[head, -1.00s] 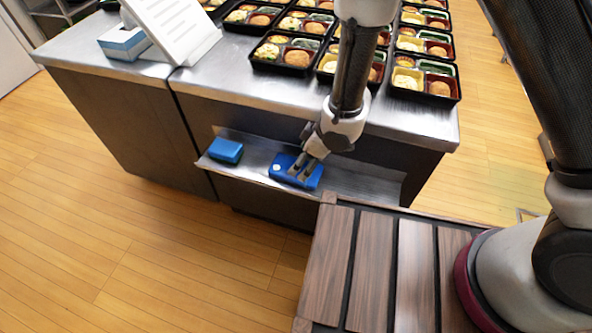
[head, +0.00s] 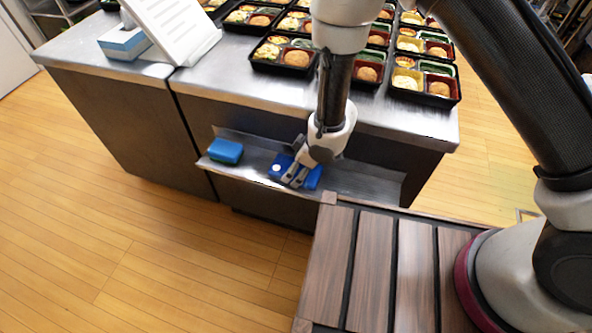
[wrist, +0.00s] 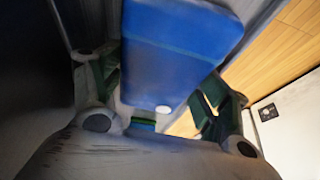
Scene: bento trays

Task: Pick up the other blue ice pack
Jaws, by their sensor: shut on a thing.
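A blue ice pack (head: 281,162) with a small white cap is at the metal shelf on the counter's front. My gripper (head: 294,178) is over its middle and is shut on it. In the wrist view the ice pack (wrist: 178,45) fills the space between my two fingers (wrist: 160,95), with the white cap toward the palm. My fingers cover part of it in the head view. I cannot tell whether it still touches the shelf.
A blue and dark green sponge-like block (head: 225,151) lies left on the metal shelf (head: 355,183). Above is a steel counter (head: 225,90) with several filled bento trays (head: 285,70), a white stand (head: 172,30) and a blue-white box (head: 124,43). The wooden floor at left is clear.

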